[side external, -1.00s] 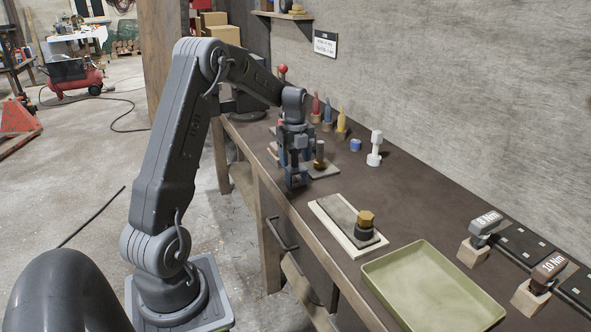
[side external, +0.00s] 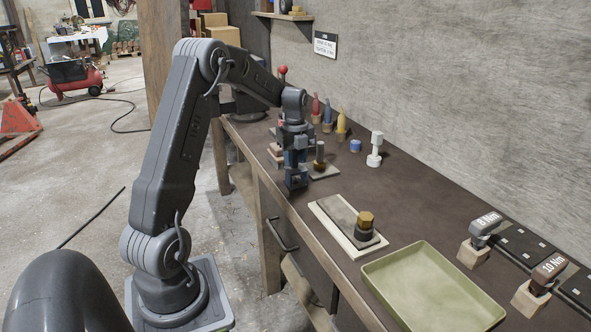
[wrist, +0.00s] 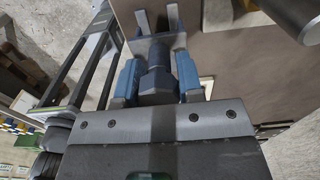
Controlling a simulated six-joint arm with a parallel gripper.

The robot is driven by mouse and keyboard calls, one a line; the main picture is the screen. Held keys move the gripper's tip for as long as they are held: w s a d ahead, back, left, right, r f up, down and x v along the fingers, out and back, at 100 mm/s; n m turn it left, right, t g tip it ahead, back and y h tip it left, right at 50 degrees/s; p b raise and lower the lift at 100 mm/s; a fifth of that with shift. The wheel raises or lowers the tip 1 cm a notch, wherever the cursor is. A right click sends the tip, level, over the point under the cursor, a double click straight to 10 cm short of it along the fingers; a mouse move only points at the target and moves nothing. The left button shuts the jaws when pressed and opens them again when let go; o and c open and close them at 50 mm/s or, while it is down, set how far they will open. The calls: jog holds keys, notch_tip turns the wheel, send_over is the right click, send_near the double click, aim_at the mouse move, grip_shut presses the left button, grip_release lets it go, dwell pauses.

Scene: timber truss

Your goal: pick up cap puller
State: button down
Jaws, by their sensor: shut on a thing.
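I cannot tell whether the puller's lower end touches the bench.
Right of my gripper, a dark post (side external: 319,155) stands on a small board. A pale board (side external: 330,218) holds a brass-coloured hex cap (side external: 366,219). A green tray (side external: 430,290) lies nearer.

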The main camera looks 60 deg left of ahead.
jog(key=shift+r, duration=0.55)
jog(key=r, duration=0.3)
jog(key=shift+s+a+r, duration=0.2)
jog(key=shift+s+r, duration=0.1)
jog(key=shift+s, duration=0.05)
jog(key=s+a+r, duration=0.4)
jog(key=s+r, duration=0.2)
jog(key=s, duration=0.4)
jog(key=shift+a+r, duration=0.15)
jog(key=shift+r, duration=0.05)
jog(key=c, duration=1.3)
grip_release()
grip_shut()
